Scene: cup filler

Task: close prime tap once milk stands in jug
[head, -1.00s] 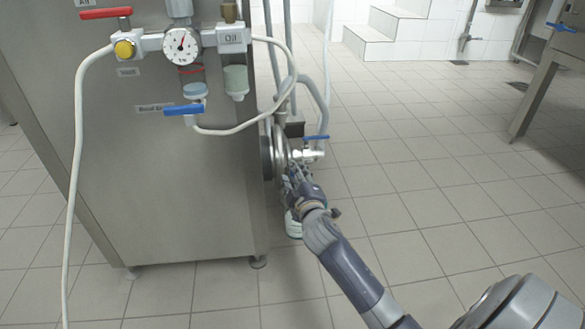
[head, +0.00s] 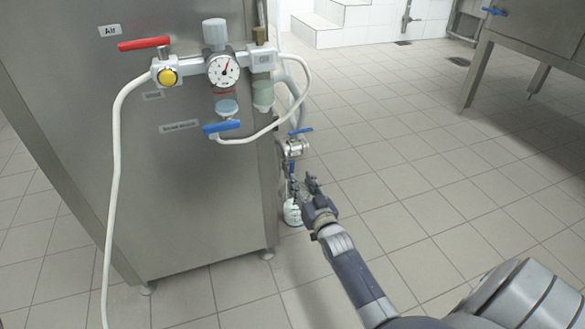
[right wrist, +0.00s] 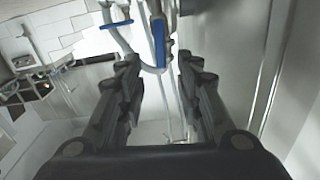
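A small tap with an upright blue handle (head: 291,169), seemingly the prime tap, sits low at the cabinet's right side. It also shows between and beyond my fingertips in the right wrist view (right wrist: 158,42). A jug (head: 292,213) stands on the floor below, partly behind my right gripper; its lower part looks white, but I cannot tell the milk level. My right gripper (head: 302,186) is just right of the tap and apart from it. Its fingers (right wrist: 158,62) are spread with nothing held. My left gripper is out of view.
A larger valve (head: 297,146) with a sideways blue handle sits above the tap. The steel cabinet (head: 200,210) carries a gauge (head: 223,69), a red handle (head: 144,43) and a white hose (head: 112,200).

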